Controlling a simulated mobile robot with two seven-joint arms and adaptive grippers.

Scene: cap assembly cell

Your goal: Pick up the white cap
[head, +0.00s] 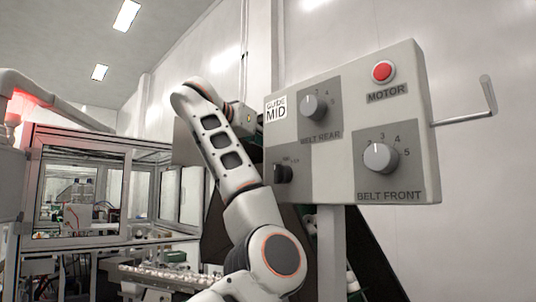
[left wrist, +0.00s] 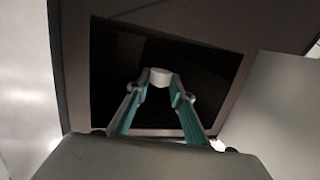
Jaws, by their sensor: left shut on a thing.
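In the left wrist view, my left gripper (left wrist: 160,86) is shut on the white cap (left wrist: 160,76). The cap is held between the tips of the two teal-lined fingers, in front of a dark opening (left wrist: 200,75) with a grey frame. In the head view, a white jointed arm of mine rises in the middle and bends over at the top. Its far end passes behind the control panel, and no fingers or cap can be seen there. My right gripper is in neither view.
The control panel (head: 408,88) with knobs, a red button (head: 382,71) and a crank handle (head: 489,95) stands close to the arm on the right. A glass-walled machine (head: 84,232) stands at the left, with a conveyor (head: 160,277) carrying small pale items below.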

